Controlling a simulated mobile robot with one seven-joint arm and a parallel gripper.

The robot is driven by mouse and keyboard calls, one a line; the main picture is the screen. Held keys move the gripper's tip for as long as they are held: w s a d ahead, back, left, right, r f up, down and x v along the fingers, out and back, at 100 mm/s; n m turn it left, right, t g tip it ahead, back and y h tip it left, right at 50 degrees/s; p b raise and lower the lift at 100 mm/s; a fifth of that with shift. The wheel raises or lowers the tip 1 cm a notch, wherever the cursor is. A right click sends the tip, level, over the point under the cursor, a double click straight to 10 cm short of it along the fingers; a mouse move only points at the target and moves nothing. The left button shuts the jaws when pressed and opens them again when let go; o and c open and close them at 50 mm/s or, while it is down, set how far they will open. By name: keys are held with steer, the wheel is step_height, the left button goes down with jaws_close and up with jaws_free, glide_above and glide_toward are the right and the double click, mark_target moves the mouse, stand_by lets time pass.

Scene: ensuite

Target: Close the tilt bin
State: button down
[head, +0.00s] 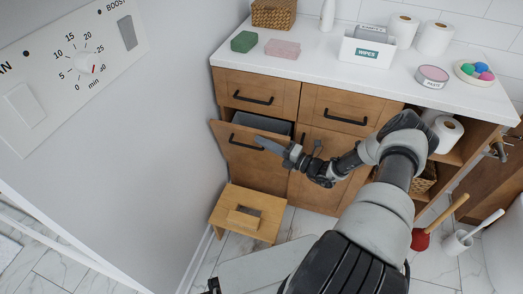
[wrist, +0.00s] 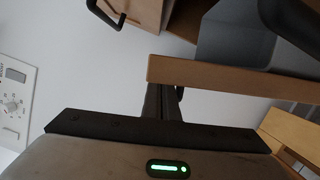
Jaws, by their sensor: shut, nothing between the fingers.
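The tilt bin (head: 248,165) is the lower left wooden front of the cabinet. It leans outward at the top, and its grey liner (head: 262,122) shows in the gap below the drawer. In the wrist view its wooden top edge (wrist: 235,80) crosses the picture, with the grey liner (wrist: 235,45) beyond. My gripper (head: 262,142) is at the outer side of the bin front, near its top edge and handle. In the wrist view the gripper (wrist: 163,90) has its fingers together and empty, close to the wooden edge; I cannot tell whether they touch it.
A wooden step stool (head: 248,213) stands on the floor just below the bin front. A white wall with a timer panel (head: 85,65) is close on the left. The white counter (head: 330,65) above carries several items. A plunger (head: 420,240) stands at the right.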

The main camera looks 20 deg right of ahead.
steer(key=shift+w+d+r+b, duration=0.15)
steer(key=shift+w+d+b, duration=0.1)
steer(key=shift+w+d, duration=0.25)
steer(key=shift+w+d+r+b, duration=0.2)
steer(key=shift+w+d, duration=0.15)
steer(key=shift+w, duration=0.35)
steer(key=shift+w+d+r+b, duration=0.15)
steer(key=shift+w+d+b, duration=0.1)
steer(key=shift+w+d, duration=0.25)
steer(key=shift+w+a, duration=0.1)
